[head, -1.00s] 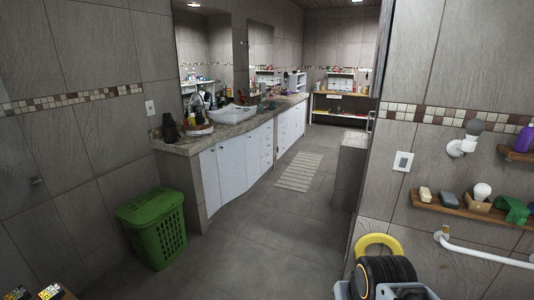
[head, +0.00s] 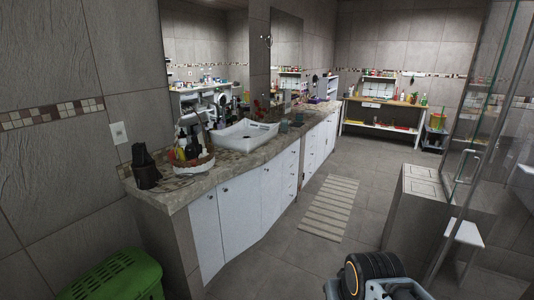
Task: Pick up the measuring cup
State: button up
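I cannot make out a measuring cup in the head view. Many small items stand on the long counter (head: 185,195) and on the far shelf unit (head: 385,130), too small to tell apart. Part of my own arm shows at the bottom right, black and grey. My gripper's fingers do not show.
The counter with white cabinets and a white basin (head: 243,135) runs along the left wall. A green laundry basket (head: 115,278) stands at the lower left. A striped mat (head: 330,207) lies on the open floor. A glass partition (head: 490,130) and low tiled wall (head: 425,205) stand at right.

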aim_at(285, 121)
jog(key=i, duration=2.35)
jog(key=z, duration=0.05)
